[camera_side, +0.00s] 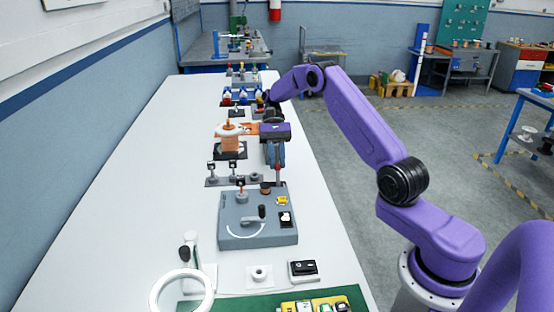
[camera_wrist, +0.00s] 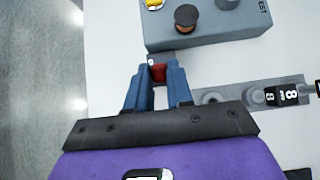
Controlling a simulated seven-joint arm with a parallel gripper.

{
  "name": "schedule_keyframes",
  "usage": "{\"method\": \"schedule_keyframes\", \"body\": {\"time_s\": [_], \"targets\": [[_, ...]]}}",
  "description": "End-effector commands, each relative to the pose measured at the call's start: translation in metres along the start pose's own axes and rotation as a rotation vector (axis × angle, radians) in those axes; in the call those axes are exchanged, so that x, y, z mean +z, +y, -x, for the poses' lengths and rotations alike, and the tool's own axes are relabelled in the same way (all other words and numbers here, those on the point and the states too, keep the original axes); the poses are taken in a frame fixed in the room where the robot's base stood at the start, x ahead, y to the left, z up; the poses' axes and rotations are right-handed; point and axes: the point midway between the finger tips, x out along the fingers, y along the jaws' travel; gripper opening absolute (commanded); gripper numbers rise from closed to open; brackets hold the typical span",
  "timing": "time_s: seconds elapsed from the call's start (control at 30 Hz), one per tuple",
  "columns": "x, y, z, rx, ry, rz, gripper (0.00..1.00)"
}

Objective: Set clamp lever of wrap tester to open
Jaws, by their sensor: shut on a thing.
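The wrap tester appears to be the grey-blue box (camera_side: 257,232) on the white bench; part of it shows at the top of the wrist view (camera_wrist: 210,35). A small red lever handle (camera_wrist: 158,74), likely the clamp lever, stands at its far edge and also shows in the side view (camera_side: 278,168). My gripper (camera_wrist: 158,72) has its blue fingers closed around this handle, one on each side. In the side view my gripper (camera_side: 277,165) points down just behind the box. The fingers hide most of the handle, and I cannot tell the lever's exact setting.
A grey rail with small weights (camera_wrist: 285,95) lies beside my gripper. An orange-topped device (camera_side: 229,140) stands behind. The bench's left side is clear.

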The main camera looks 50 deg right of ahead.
Motion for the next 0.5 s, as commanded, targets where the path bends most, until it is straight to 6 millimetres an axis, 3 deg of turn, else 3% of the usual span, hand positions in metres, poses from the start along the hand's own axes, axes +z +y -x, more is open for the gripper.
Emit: {"method": "schedule_keyframes", "body": {"time_s": [0.07,0.1,0.17,0.5], "targets": [[-0.0004,0.0001,0.0006,-0.003,0.002,0.000,0.00],[-0.0004,0.0001,0.0006,-0.003,0.003,0.000,0.24],[-0.0004,0.0001,0.0006,-0.003,0.003,0.000,0.44],[-0.0004,0.0001,0.0011,-0.001,0.002,0.000,0.47]]}}
